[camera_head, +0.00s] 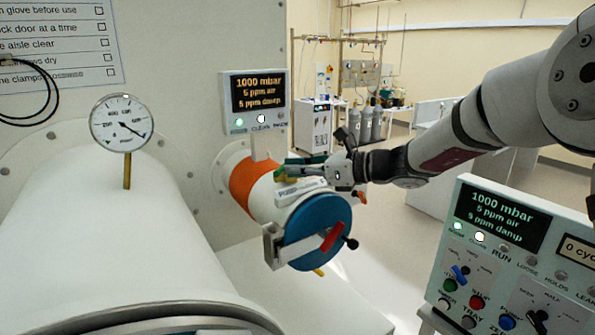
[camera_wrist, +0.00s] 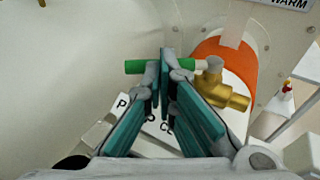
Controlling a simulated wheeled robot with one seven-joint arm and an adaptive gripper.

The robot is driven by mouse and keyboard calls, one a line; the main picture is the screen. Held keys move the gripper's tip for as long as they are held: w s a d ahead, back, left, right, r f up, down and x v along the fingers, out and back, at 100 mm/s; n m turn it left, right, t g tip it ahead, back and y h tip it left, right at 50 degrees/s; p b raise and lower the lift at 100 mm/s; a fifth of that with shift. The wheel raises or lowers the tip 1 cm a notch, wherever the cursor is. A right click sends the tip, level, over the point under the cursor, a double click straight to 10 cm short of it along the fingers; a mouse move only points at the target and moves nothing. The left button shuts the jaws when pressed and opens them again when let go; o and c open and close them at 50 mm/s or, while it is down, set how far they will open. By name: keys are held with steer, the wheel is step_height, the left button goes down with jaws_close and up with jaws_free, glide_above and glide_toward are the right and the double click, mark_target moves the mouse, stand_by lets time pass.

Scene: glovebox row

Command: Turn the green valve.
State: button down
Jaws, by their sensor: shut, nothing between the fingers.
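The green valve has a straight green bar handle (camera_wrist: 137,67) and a brass body (camera_wrist: 228,95). In the wrist view the handle runs left to right, with the brass body at its right end. My gripper (camera_wrist: 164,62) is shut and empty, its teal fingers crossing the middle of the handle in the picture. I cannot tell whether they touch it. In the head view my gripper (camera_head: 289,167) is at the top of the small white cylinder with the orange band, and largely hides the valve.
The small cylinder has an orange band (camera_head: 252,181) and a blue round door (camera_head: 318,232) with a red handle. A large white cylinder (camera_head: 95,232) with a dial gauge (camera_head: 122,123) stands left. A control panel (camera_head: 510,255) is at the right. Open floor lies behind.

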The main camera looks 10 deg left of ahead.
mark_target(281, 168)
steer(key=shift+s+a+r, duration=0.1)
steer(key=shift+s+a, duration=0.15)
steer(key=shift+a, duration=1.65)
steer(key=shift+s+d+p, duration=0.2)
steer(key=shift+d+p, duration=0.15)
steer(key=s+d+r, duration=0.2)
steer(key=s+d, duration=0.6)
steer(key=d, duration=0.1)
steer(key=shift+s+d+r, duration=0.25)
steer(key=shift+s+d, duration=0.05)
steer(key=shift+s, duration=0.05)
